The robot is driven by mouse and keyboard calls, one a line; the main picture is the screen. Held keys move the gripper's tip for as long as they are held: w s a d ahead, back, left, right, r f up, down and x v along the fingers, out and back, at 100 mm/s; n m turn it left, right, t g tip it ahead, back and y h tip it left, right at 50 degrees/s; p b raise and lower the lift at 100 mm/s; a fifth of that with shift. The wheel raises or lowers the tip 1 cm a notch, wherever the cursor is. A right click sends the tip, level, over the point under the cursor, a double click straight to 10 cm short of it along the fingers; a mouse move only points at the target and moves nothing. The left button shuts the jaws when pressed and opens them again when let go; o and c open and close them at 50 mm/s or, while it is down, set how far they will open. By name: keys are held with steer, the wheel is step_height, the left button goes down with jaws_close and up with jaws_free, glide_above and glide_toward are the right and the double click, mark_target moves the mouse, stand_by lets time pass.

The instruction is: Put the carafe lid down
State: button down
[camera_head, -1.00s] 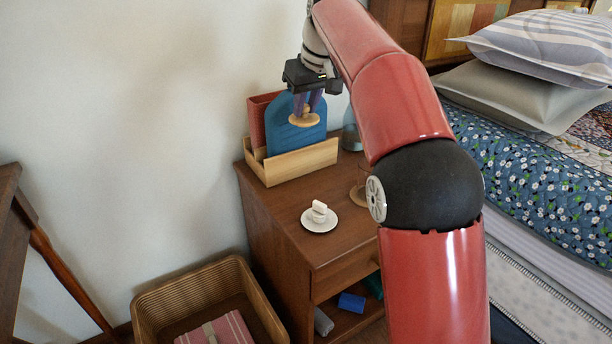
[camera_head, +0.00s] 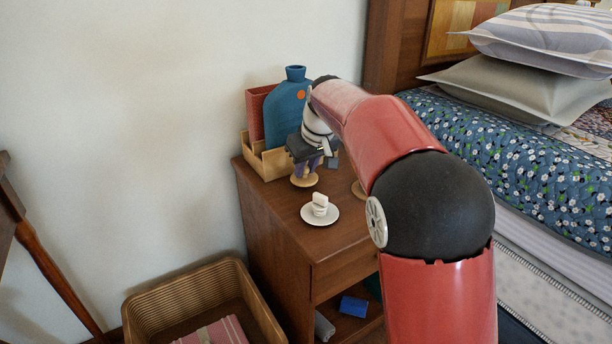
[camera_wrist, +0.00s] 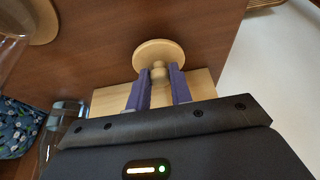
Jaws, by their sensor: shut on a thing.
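The carafe lid (camera_head: 304,181) is a round pale-wood disc with a small knob; it also shows in the wrist view (camera_wrist: 158,54). My gripper (camera_wrist: 158,78) is shut on the knob, with a purple finger on each side. In the head view, my gripper (camera_head: 308,170) is low over the nightstand (camera_head: 275,200), in front of the wooden organizer (camera_head: 268,165). The lid's disc is at or just above the wooden top; I cannot tell whether it touches. My arm hides part of the nightstand's right side.
A white saucer (camera_head: 309,217) with a small white object stands nearer the front. A blue bottle (camera_head: 285,110) and a red item (camera_head: 256,112) stand in the organizer. A round wooden piece (camera_head: 358,188) is partly behind my arm. A wicker basket (camera_head: 190,290) is below left.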

steer(key=shift+f, duration=0.9)
steer(key=c, duration=1.3)
jaws_free()
steer(key=shift+f, duration=0.1)
steer(key=shift+o, duration=0.2)
